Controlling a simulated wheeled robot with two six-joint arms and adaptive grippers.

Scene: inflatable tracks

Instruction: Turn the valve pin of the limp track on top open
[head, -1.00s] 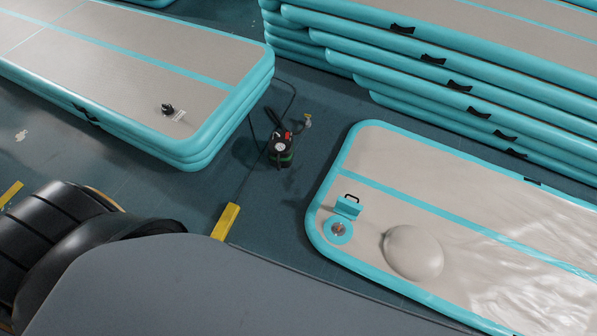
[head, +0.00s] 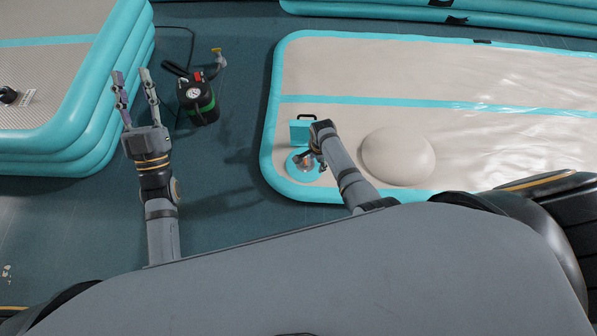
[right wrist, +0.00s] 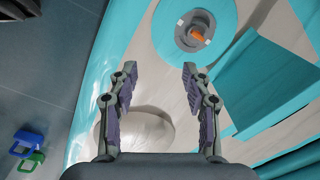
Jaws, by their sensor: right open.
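The limp track (head: 450,75) lies flat with wrinkled pale fabric and a teal rim. Its valve sits in a teal ring (head: 291,165) near the left end, partly covered by my right gripper (head: 308,165) in the head view. The right wrist view shows the grey valve socket (right wrist: 183,27) with an orange pin (right wrist: 199,37) inside. There my right gripper (right wrist: 160,75) is open and empty, with the valve beyond its fingertips and slightly right; no contact shows. My left gripper (head: 134,97) is open and empty above the floor, left of the track.
A teal block with a black handle (head: 300,132) stands beside the valve. A round bulge (head: 398,156) rises to its right. A black pump with a gauge (head: 198,100) stands on the floor near my left gripper. Stacked tracks (head: 75,155) lie at left; more stand behind.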

